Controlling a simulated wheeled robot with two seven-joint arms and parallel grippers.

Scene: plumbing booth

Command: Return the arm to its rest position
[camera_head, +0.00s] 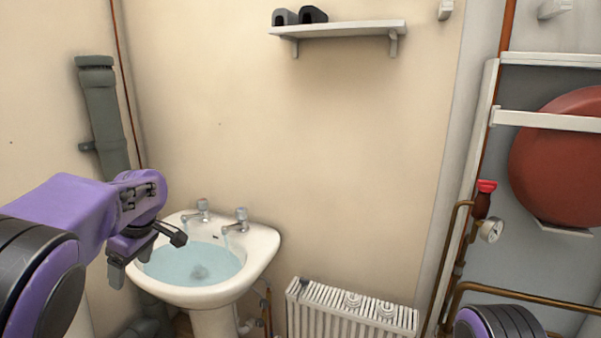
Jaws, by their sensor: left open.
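My left arm comes in from the left, purple with black joints. Its left gripper (146,257) is open and empty, in front of the left side of the white basin (262,258). The fingers point downward and to the right, and one overlaps the basin's rim in the picture; I cannot tell how far apart they are from it. Of my right arm only a rounded purple and black part shows at the bottom right edge. My right gripper is out of view.
Water stands in the basin below two taps (241,219). A white radiator (350,309) is right of it. Copper pipes, a pressure gauge (491,230), a red valve handle (487,186) and a red tank (560,160) are at the right. A shelf (340,29) holds two dark objects.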

